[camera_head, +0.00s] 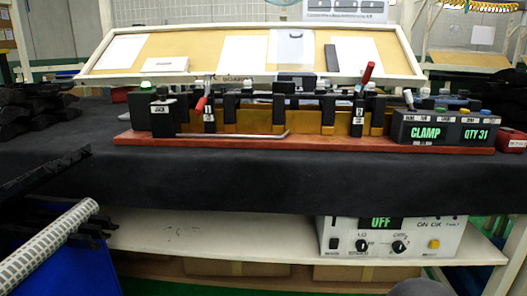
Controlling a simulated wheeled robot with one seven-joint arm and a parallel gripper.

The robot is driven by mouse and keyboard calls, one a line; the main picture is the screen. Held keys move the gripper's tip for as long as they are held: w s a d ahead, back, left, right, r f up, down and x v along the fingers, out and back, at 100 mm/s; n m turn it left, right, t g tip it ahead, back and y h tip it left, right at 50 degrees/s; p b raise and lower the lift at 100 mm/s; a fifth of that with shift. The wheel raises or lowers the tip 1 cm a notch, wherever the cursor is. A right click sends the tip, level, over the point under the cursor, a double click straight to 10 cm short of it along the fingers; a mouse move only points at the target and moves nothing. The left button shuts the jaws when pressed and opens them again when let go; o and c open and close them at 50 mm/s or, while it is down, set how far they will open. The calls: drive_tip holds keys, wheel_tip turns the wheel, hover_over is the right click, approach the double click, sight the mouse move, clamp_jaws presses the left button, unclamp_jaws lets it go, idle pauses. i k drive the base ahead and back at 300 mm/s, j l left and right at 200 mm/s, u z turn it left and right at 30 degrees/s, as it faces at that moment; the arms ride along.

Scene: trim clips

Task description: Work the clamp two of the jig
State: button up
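The jig stands on a reddish-brown base board (300,145) on the black-covered bench. It has a brass-coloured bar with several black blocks along it. Two toggle clamps with red handles show. The left clamp (209,118) has its handle low, leaning down to the left. The right clamp (358,118) has its handle raised, leaning slightly right. Their small white labels are too small to read, so I cannot tell which is clamp two. A display box (438,131) at the jig's right reads "CLAMP" and "QTY 31". My gripper is not in view.
A grey rod (235,135) lies along the jig's front. Black parts (35,108) are piled at the left. A tilted pinboard (205,55) stands behind. A control unit (390,236) reading "OFF" is on the shelf below. The bench front is clear.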

sight(371, 65)
drive_tip(key=z, duration=0.4)
drive_tip(key=i+j+z, duration=0.15)
drive_tip(key=j+z, duration=1.1)
drive_tip(key=j, duration=0.15)
drive_tip(key=i, duration=0.05)
